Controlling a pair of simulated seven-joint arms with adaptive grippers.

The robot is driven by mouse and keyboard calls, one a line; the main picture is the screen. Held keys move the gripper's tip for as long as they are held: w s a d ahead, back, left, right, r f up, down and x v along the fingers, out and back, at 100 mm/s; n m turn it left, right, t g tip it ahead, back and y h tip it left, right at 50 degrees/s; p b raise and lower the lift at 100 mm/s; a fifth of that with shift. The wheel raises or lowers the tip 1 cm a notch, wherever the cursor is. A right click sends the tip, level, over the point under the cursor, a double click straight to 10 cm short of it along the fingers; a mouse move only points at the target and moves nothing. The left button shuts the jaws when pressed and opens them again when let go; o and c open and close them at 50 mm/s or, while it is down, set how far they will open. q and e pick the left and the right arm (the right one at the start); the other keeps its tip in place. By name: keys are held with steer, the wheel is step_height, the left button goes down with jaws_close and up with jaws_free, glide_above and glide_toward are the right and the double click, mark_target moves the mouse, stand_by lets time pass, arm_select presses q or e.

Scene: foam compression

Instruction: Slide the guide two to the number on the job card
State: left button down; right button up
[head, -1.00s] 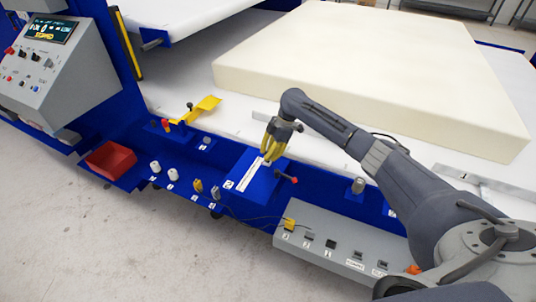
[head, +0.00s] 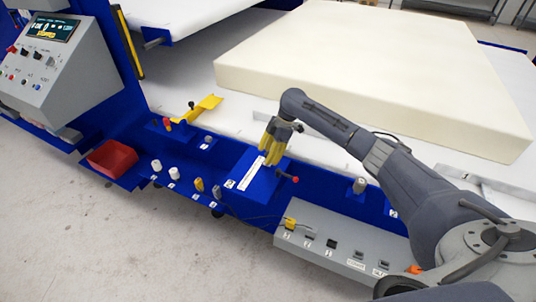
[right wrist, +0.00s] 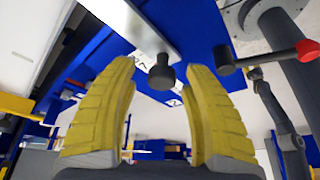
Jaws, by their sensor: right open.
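The blue block of guide two (head: 258,190) stands on the front ledge, with a white scale strip (head: 251,174) on top and a red-tipped lever (head: 293,179) at its right side. My right gripper (head: 270,161) is over the strip's far end. In the right wrist view its open yellow fingers (right wrist: 161,68) stand either side of a dark round knob (right wrist: 161,76), with no clear contact. The scale strip (right wrist: 145,28) and red-tipped lever (right wrist: 307,50) also show there. The scale numbers are unreadable. I cannot pick out the job card. My left gripper is not in view.
A large cream foam block (head: 370,75) lies behind on the white table. A grey button box (head: 340,244) is at the front right. Several small posts and a red bin (head: 112,158) stand left along the ledge. A control panel (head: 45,60) is at far left.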

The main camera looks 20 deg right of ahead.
steer(key=shift+d+r, duration=0.1)
steer(key=v, duration=1.1)
steer(key=shift+r, duration=0.4)
